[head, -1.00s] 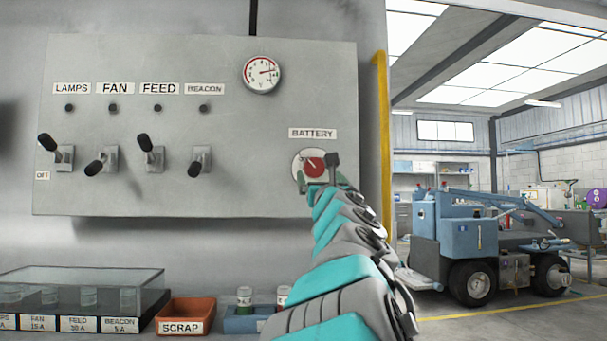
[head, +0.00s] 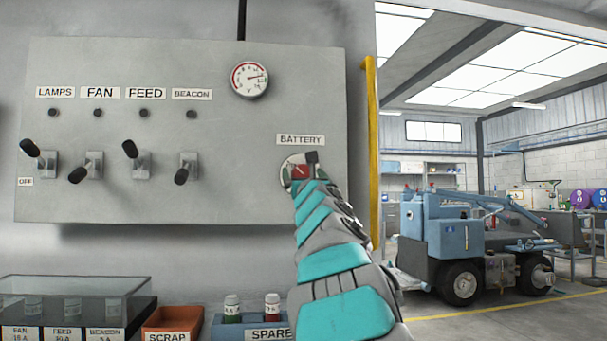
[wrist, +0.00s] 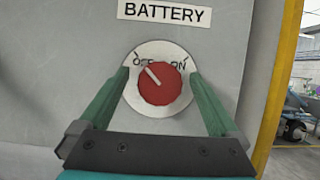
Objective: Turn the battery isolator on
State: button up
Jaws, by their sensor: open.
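The battery isolator is a red round knob (wrist: 160,84) on a pale disc (wrist: 135,98) marked OFF and ON, under the BATTERY label (wrist: 164,12). In the wrist view its white pointer mark leans up and left, toward the OFF side. My gripper (wrist: 160,88) is open, with one green finger left of the knob and one right of it. In the head view the red knob (head: 301,171) is partly hidden by my gripper (head: 300,178).
The grey panel (head: 215,120) also carries several black-handled levers (head: 130,150) and a round gauge (head: 249,79). Below are a SCRAP bin (head: 172,322) and a SPARE tray (head: 262,334). A blue vehicle (head: 460,240) stands at right.

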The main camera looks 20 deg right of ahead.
jog(key=shift+c, duration=0.2)
jog(key=c, duration=1.3)
